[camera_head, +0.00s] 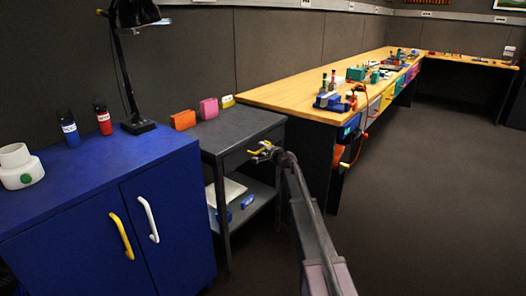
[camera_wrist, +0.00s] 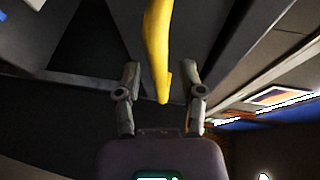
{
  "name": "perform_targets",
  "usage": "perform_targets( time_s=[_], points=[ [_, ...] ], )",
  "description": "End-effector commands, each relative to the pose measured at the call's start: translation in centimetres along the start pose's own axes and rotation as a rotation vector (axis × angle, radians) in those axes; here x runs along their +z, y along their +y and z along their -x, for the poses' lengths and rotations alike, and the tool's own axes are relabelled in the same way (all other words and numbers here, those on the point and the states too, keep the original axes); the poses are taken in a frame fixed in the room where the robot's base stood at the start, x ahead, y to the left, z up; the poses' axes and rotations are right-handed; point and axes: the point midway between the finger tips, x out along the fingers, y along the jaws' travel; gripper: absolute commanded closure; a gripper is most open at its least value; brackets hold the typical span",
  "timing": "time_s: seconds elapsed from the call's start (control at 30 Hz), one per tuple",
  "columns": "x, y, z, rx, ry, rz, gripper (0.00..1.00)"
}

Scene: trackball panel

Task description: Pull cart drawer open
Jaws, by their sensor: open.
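The grey cart (camera_head: 232,125) stands between the blue cabinet and the long workbench. Its drawer front (camera_head: 236,160) lies just under the top and appears shut. My gripper (camera_head: 262,152) is at the drawer front, with its fingers open. In the wrist view, the yellow drawer handle (camera_wrist: 157,40) runs down between the two open fingers of my gripper (camera_wrist: 163,78). I see a gap on each side of the handle, and neither finger appears to touch it. In the head view, my gripper partly hides the handle.
The blue cabinet (camera_head: 90,190) with yellow and white handles stands left of the cart. Orange (camera_head: 183,120) and pink (camera_head: 209,108) blocks sit at the cart's back edge. The workbench (camera_head: 300,90) is close on the right. Open floor (camera_head: 430,190) lies to the right.

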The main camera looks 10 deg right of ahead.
Motion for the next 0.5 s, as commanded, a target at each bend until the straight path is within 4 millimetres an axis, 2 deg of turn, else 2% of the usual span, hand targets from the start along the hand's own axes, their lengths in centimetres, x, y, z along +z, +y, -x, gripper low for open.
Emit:
perform_targets(
  time_s=[0.23,0.27,0.4,0.43,0.5],
  points=[
    [0.02,-0.01,-0.02,0.0,0.0,0.0,0.49],
    [0.02,-0.01,-0.02,0.0,0.0,0.0,0.52],
    [0.02,-0.01,-0.02,0.0,0.0,0.0,0.93],
    [0.02,-0.01,-0.02,0.0,0.0,0.0,1.0],
    [0.02,-0.01,-0.02,0.0,0.0,0.0,1.0]
  ],
)
